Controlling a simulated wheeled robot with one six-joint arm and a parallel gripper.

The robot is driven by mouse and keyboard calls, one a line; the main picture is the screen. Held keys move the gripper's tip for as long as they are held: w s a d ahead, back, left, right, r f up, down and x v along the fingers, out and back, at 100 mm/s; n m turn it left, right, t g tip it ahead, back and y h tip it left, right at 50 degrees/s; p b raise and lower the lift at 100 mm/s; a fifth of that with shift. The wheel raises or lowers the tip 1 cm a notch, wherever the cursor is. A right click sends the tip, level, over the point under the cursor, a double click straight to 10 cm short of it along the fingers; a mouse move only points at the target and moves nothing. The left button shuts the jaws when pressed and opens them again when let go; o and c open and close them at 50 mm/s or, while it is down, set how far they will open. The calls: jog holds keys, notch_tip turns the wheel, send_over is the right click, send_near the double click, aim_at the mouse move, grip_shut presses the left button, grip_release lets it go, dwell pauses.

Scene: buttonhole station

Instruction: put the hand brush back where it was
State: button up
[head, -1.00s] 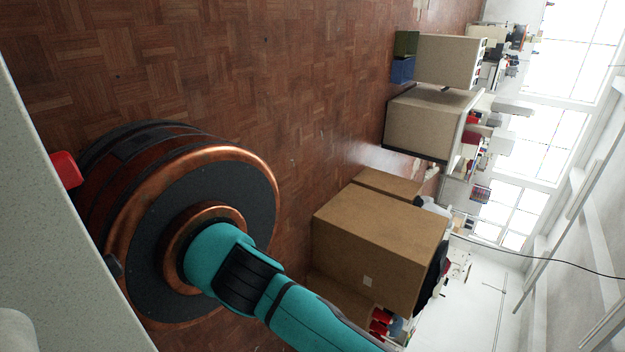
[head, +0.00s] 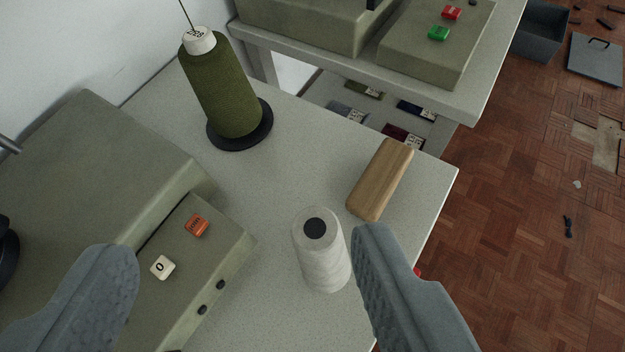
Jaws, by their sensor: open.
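A rounded wooden block (head: 380,180), which looks like the back of the hand brush, lies on the pale speckled tabletop (head: 290,130) near its right edge. No bristles show from this angle. My gripper (head: 242,245) is open, with one grey finger at lower left and the other at lower right. The wooden block is beyond the right fingertip and apart from it, and nothing is held between the fingers.
A white thread cone (head: 322,255) stands just left of the right finger. A green thread cone (head: 222,95) stands on a black base behind. A grey-green machine (head: 90,170) with buttons fills the left. A second table (head: 480,85) is at the back. Parquet floor lies right.

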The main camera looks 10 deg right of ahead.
jog(key=s+a+r+n+t, duration=0.1)
jog(key=s+a+r+t, duration=0.1)
jog(key=s, duration=0.3)
jog(key=s+a+r+n+t+y, duration=0.1)
jog(key=s+a+r+n+t, duration=0.1)
jog(key=s, duration=0.4)
jog(key=shift+a+r+t, duration=0.2)
jog(key=shift+r+t, duration=0.05)
jog(key=shift+t, duration=0.65)
jog(key=shift+s, duration=0.1)
